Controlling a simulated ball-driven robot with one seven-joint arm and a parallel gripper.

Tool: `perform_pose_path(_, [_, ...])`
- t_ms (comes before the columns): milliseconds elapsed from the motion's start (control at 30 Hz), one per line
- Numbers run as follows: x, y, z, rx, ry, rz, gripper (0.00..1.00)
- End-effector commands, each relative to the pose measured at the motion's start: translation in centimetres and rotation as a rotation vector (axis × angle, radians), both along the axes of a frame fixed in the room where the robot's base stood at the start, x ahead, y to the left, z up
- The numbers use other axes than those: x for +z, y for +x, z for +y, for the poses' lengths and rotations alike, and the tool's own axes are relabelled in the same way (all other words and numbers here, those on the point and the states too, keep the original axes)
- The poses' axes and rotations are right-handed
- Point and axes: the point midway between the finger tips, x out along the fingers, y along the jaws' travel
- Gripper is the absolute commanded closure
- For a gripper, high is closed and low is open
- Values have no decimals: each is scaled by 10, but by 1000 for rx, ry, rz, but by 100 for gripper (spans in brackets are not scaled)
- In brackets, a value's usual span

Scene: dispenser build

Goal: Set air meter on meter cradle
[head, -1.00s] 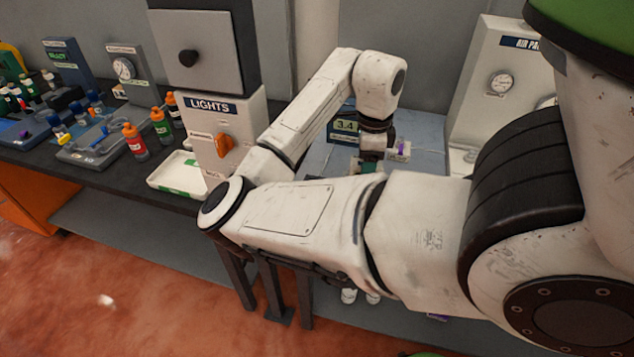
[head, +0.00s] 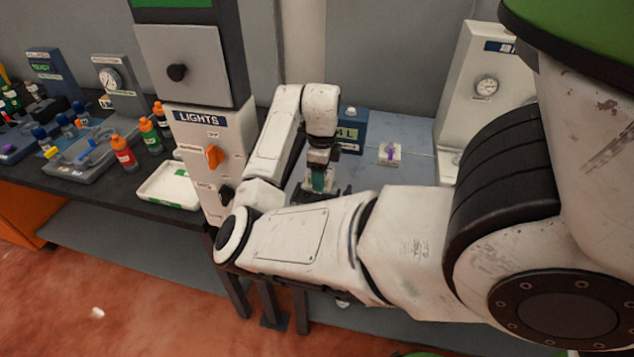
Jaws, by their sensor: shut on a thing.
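My gripper (head: 319,173) is over the bench behind my forearm, pointing down. It is shut on a small teal-green thing with pale parts, which I take to be the air meter (head: 319,182). The meter looks upright, and its lower end is partly hidden. A dark, low block, likely the meter cradle (head: 308,196), shows directly below and around the meter's lower end. My forearm hides the front of this block. I cannot tell whether the meter touches it or hangs just above it.
A blue display box (head: 351,136) stands close behind my gripper. A small white block with a purple part (head: 390,154) lies to the right. The LIGHTS panel (head: 203,160) stands left, with a white tray (head: 170,188) beside it. A gauge panel (head: 468,92) stands right.

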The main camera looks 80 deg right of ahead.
Motion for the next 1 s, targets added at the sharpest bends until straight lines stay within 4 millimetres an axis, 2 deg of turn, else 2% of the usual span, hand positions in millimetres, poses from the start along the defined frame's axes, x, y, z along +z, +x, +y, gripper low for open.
perform_pose_path(267, [-14, 11, -5, 1, 0, 0, 96])
perform_pose_path(500, [-43, 11, -5, 1, 0, 1, 96])
perform_pose_path(867, [-48, 11, -5, 1, -1, 0, 96])
perform_pose_path(900, [-48, 11, -5, 1, -1, 0, 44])
perform_pose_path(1000, [-48, 11, -5, 0, -1, 0, 34])
